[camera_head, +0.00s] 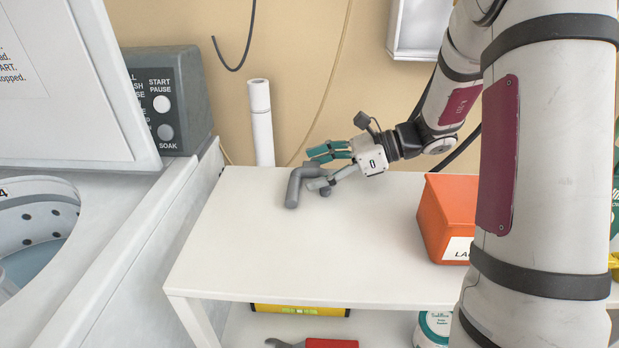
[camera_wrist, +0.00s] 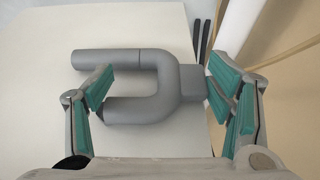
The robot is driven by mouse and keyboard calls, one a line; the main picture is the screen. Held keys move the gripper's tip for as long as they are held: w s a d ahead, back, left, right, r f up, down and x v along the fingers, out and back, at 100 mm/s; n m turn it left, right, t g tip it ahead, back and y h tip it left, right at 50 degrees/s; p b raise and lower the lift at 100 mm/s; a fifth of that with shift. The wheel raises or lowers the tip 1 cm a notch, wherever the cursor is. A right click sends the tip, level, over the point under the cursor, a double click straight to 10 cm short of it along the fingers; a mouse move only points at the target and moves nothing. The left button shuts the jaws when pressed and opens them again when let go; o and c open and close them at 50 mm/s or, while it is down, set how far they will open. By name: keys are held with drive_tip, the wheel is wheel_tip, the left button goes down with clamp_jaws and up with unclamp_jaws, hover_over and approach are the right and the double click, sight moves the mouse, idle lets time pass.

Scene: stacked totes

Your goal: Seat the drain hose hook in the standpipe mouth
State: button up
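The drain hose hook (camera_head: 296,188) is a grey bent tube lying on the white table top. In the wrist view the hook (camera_wrist: 180,85) shows as a U with two legs pointing left and a block at its bend. My gripper (camera_head: 318,167) is low over the table at the hook. In the wrist view my gripper (camera_wrist: 158,88) has its teal-padded fingers wide apart, one by the lower leg, the other beside the block. I cannot tell whether they touch it. The standpipe (camera_head: 262,125) is an upright white tube behind the table's back edge; its mouth is at the top.
An orange bin (camera_head: 448,215) stands on the right of the table (camera_head: 270,265). A washer with a raised lid (camera_head: 70,80) is on the left, its control panel (camera_head: 165,100) beside the standpipe. A dark cable (camera_head: 236,62) hangs on the wall. The table's front is clear.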

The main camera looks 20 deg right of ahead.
sight(314, 168)
drive_tip(key=w+a+r+n+t+p, duration=0.1)
drive_tip(key=w+r+n+t+p, duration=0.1)
drive_tip(key=w+r+n+p, duration=0.2)
drive_tip(key=w+a+r+n+t+p, duration=0.2)
drive_tip(key=w+r+n+p, duration=0.3)
drive_tip(key=r+p, duration=0.5)
drive_tip(key=w+a+r+n+t+p, duration=0.1)
drive_tip(key=w+r+n+t+p, duration=0.2)
drive_tip(key=r+p, duration=0.4)
wheel_tip(314, 168, up, 10)
drive_tip(key=shift+w+a+f+n+t, duration=0.2)
drive_tip(key=shift+w+a+n+t, duration=0.1)
drive_tip(key=shift+w+n, duration=0.4)
drive_tip(key=shift+d, duration=0.1)
drive_tip(key=shift+f+b, duration=1.85)
drive_tip(key=shift+f, duration=1.05)
drive_tip(key=shift+b, duration=1.05)
